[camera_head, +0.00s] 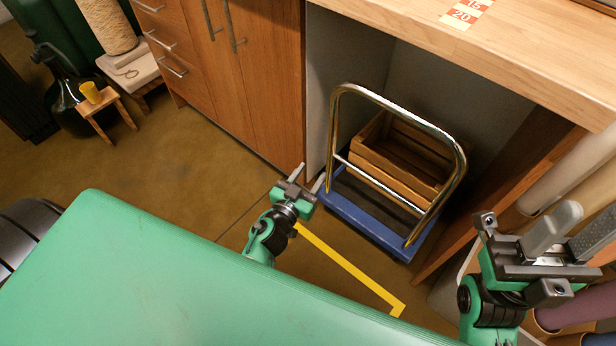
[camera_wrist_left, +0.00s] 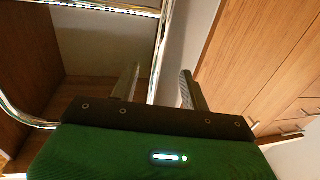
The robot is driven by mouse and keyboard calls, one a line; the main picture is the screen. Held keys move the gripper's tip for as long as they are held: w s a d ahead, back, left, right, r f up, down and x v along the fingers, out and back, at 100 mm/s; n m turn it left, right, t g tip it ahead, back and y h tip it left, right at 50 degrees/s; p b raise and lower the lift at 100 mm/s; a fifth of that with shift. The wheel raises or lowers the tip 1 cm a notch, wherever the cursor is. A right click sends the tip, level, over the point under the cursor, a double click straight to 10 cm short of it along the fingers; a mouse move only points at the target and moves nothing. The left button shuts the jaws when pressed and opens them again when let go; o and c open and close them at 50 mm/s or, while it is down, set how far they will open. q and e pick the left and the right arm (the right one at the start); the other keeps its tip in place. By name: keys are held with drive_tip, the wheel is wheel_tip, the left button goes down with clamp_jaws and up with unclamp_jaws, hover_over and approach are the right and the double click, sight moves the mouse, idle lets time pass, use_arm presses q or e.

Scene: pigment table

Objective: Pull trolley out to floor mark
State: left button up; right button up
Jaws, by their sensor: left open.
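The trolley has a blue platform (camera_head: 376,224) and a bent chrome handle (camera_head: 396,98). It stands in the bay under the worktop with a slatted wooden crate (camera_head: 398,160) on it. The yellow floor mark (camera_head: 350,268) lies in front of it, partly hidden by my green body. My left gripper (camera_head: 309,178) is open, close to the left post of the handle. In the left wrist view, the handle post (camera_wrist_left: 158,60) shows between the two fingers (camera_wrist_left: 160,88); whether it is within their reach I cannot tell. My right gripper (camera_head: 571,232) is open and empty at the right.
Wooden cabinets (camera_head: 245,80) stand left of the bay, and a wooden side panel (camera_head: 510,190) stands to its right. The worktop (camera_head: 500,45) hangs over it. The brown floor between is clear.

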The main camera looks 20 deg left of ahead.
sight(330, 146)
use_arm(q)
drive_tip(key=w, duration=0.4)
drive_tip(key=w+d, duration=0.1)
drive_tip(key=w, duration=0.4)
drive_tip(key=w+b, duration=0.1)
drive_tip(key=w, duration=0.3)
drive_tip(key=shift+w+d, duration=0.15)
drive_tip(key=shift+d, duration=0.1)
clamp_jaws()
idle(1.0)
